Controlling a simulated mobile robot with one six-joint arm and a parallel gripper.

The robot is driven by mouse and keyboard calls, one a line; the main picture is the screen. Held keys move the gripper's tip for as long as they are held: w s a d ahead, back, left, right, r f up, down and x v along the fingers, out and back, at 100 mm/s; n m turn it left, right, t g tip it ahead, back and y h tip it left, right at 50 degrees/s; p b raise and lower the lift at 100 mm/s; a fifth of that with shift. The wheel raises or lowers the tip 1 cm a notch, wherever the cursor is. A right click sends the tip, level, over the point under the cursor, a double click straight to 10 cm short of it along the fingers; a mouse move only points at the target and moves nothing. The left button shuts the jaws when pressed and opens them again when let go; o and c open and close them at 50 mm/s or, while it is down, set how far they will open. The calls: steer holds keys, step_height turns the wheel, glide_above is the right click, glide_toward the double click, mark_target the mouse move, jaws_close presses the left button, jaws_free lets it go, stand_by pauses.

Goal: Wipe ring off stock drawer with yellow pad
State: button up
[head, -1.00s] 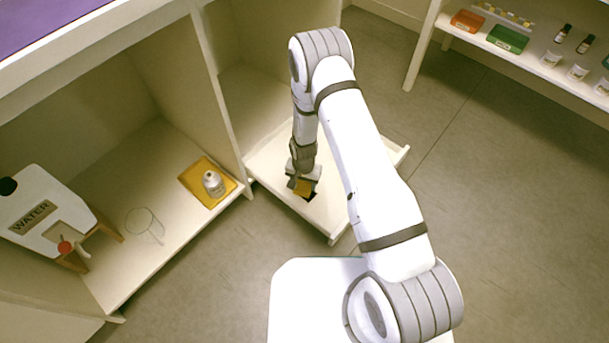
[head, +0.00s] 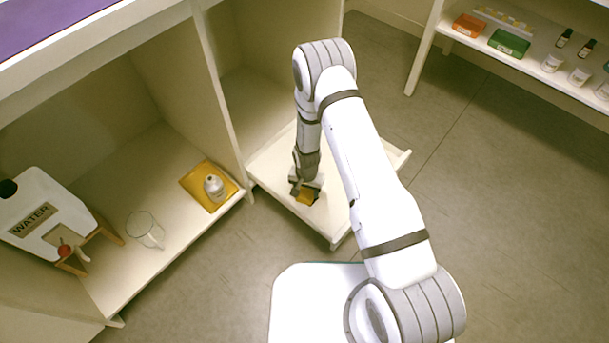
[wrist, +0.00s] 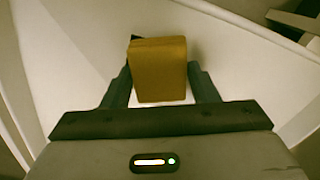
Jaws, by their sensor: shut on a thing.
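My gripper (head: 305,190) is shut on the yellow pad (wrist: 159,70), which sits between its two fingers in the wrist view. In the head view the pad (head: 307,198) shows at the gripper's tip, low over the pale stock drawer (head: 333,212). I cannot tell whether the pad touches the drawer floor. No ring shows on the visible part of the drawer; the pad, gripper and arm hide some of it.
A glass beaker (head: 146,230) and a water container (head: 45,212) stand further left. A shelf with bottles, cups, an orange box (head: 468,25) and a green box (head: 508,43) is at upper right.

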steer(key=shift+w+a+r+p, duration=0.1)
steer(key=shift+r+p, duration=0.2)
steer(key=shift+r, duration=0.3)
steer(key=shift+w+a+r+p, duration=0.1)
steer(key=shift+r+p, duration=0.2)
steer(key=shift+r, duration=0.3)
steer(key=shift+r+p, duration=1.8)
steer(key=shift+r, duration=1.05)
